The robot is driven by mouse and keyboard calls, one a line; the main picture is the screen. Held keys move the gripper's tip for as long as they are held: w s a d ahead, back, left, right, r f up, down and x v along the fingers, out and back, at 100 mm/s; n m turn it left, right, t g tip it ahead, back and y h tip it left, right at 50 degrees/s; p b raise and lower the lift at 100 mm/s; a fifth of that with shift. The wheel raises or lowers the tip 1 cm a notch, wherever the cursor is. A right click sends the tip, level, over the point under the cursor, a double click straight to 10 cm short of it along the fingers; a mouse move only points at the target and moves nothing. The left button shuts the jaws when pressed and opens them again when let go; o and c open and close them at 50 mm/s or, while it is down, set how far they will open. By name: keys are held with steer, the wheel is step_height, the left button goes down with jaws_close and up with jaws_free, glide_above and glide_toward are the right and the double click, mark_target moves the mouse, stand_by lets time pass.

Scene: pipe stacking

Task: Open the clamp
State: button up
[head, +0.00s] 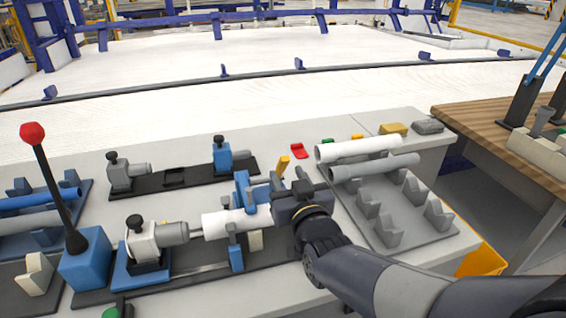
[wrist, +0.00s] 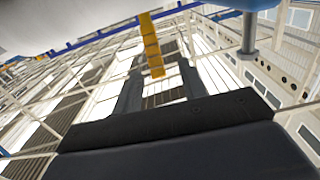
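A blue clamp (head: 243,190) stands around a white pipe (head: 222,224) on the dark fixture in the front middle of the bench. A yellow handle (head: 283,164) rises at the clamp's right side. It also shows as a yellow bar in the wrist view (wrist: 151,42). My gripper (head: 279,184) is close beside the clamp, at the foot of the handle. In the wrist view its two fingers (wrist: 160,86) stand apart, with the yellow bar showing between them and gaps on both sides. The clamp's jaws are partly hidden by my gripper.
A red-knobbed lever (head: 45,165) on a blue base stands at left. A grey rack (head: 405,235) with two pipes is at right, close to my arm. A second fixture (head: 190,182) lies behind. Small red and yellow pieces lie near the rack.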

mark_target(285, 164)
steer(key=x, duration=0.4)
steer(key=shift+w+d, duration=0.25)
steer(key=shift+w, duration=0.2)
steer(key=shift+x, duration=0.75)
steer(key=shift+c, duration=0.4)
jaws_close()
